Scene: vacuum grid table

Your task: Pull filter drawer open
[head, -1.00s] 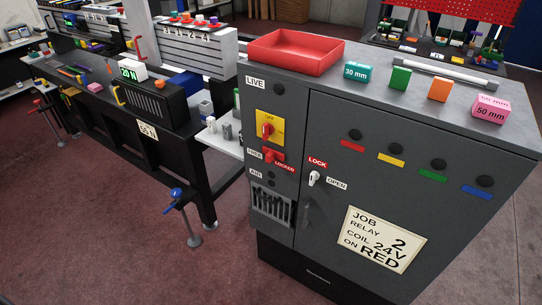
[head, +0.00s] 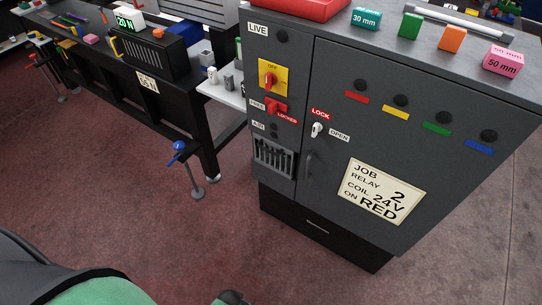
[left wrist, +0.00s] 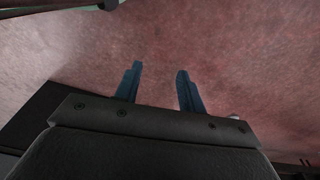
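The grey cabinet (head: 352,90) stands right of centre in the head view. No part of it is labelled as a filter drawer. A slatted vent panel (head: 273,158) is low on its narrow left front. A black base section (head: 345,247) below the cabinet has a small pale strip (head: 318,228) on its front, perhaps a pull. I see no gap there that shows it open. My left gripper (left wrist: 158,70) shows in the left wrist view with two blue fingers apart and nothing between them, above reddish floor. My right gripper is not in view.
A black bench (head: 150,105) with a blue-handled clamp (head: 180,147) stands left. A red tray (head: 300,8) and blocks lie on the cabinet top. Floor (head: 225,235) before the cabinet is clear.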

